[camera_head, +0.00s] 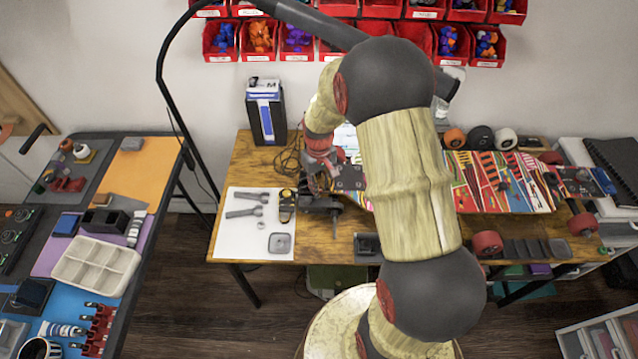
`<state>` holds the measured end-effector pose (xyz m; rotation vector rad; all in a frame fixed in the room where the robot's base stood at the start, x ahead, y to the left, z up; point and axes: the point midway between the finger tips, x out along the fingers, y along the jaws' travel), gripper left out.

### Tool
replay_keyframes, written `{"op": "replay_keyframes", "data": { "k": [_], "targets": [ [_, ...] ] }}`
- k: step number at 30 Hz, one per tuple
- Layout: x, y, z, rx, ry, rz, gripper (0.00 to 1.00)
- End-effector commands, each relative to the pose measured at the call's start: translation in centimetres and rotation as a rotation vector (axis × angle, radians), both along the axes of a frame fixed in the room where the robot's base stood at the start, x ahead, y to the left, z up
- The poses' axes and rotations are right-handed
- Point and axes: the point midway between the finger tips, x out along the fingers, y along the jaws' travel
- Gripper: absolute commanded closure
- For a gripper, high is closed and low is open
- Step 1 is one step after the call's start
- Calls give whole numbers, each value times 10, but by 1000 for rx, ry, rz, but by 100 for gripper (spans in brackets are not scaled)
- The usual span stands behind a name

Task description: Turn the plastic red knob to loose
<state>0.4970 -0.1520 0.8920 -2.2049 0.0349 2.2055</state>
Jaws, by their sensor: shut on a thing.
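My gripper (315,184) is small in the head view, over the left part of the wooden workbench (232,178). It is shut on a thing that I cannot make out. It is beside a dark clamp-like device (322,203) near the left end of the skateboard. I cannot pick out the plastic red knob for certain, because my gripper and arm cover much of this spot. The colourful skateboard (490,180) lies across the bench, and my arm hides part of its left side.
A white mat (232,240) with wrenches (243,211) lies left of my gripper. A blue-and-white box (266,112) stands at the back. Loose wheels (480,138) are behind the board. A second table (158,165) with parts is at the left. Red bins (220,40) hang on the wall.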

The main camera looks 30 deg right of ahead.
Motion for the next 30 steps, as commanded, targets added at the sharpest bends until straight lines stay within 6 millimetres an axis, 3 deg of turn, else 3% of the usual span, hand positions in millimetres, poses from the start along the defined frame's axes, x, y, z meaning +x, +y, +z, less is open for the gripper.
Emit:
{"op": "replay_keyframes", "data": {
  "k": [12, 30],
  "targets": [
    [1, 0, 1, 0, -2, 206, 100],
    [1, 0, 1, 0, -2, 239, 100]
  ]
}}
